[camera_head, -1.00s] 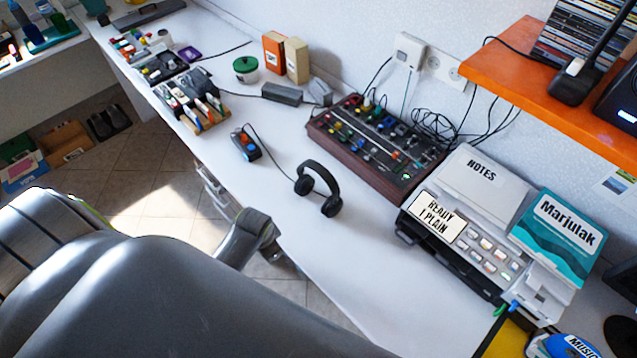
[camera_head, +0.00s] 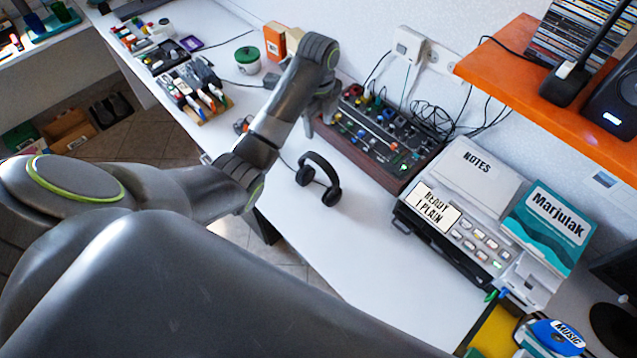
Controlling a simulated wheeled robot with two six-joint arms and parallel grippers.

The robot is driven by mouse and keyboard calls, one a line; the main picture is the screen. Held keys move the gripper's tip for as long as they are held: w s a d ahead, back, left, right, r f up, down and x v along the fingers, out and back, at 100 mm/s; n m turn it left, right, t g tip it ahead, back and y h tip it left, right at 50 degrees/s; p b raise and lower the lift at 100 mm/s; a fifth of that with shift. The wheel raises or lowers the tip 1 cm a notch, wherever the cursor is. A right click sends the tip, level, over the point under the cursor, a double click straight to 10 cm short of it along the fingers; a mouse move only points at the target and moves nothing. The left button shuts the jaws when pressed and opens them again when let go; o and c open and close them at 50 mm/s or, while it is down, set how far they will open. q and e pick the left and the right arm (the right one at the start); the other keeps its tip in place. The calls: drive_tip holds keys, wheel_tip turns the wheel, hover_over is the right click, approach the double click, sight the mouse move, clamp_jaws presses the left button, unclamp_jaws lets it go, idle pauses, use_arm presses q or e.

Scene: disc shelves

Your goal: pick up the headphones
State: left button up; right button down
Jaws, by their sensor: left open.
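The black headphones (camera_head: 332,195) lie on the white desk, in front of the mixer, with the band arched up and both ear cups visible. My left arm reaches in from the left and bends over the desk. My left gripper (camera_head: 322,112) is open and points down, at the left end of the mixer in the picture, above and beyond the headphones. It is apart from them, and its fingers are partly hidden by its own wrist. My right gripper is not in view.
The mixer (camera_head: 385,140) with knobs and cables stands behind the headphones. A grey machine labelled NOTES (camera_head: 470,165) and a teal Marjulak book (camera_head: 548,225) are at right. An orange shelf (camera_head: 530,75) overhangs at upper right. The desk (camera_head: 365,245) is clear in front of the headphones.

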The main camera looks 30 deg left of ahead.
use_arm(q)
drive_tip(key=b, duration=0.4)
hover_over(319, 159)
drive_tip(key=f, duration=0.4)
drive_tip(key=shift+w+a+f, duration=0.15)
drive_tip(key=shift+a+f, duration=0.05)
drive_tip(key=shift+f, duration=0.2)
wheel_tip(319, 159, down, 6)
drive_tip(key=shift+r+p, duration=0.25)
drive_tip(key=shift+p, duration=0.6)
drive_tip(key=shift+f, duration=0.55)
drive_tip(key=f, duration=0.2)
drive_tip(key=f+p, duration=0.1)
drive_tip(key=f, duration=0.1)
drive_tip(key=shift+s+d+f+p, duration=0.15)
drive_tip(key=shift+s+f+p, duration=0.05)
drive_tip(key=shift+p, duration=0.1)
drive_tip(key=shift+f, duration=0.4)
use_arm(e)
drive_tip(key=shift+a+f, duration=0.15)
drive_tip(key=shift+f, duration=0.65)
use_arm(q)
clamp_jaws()
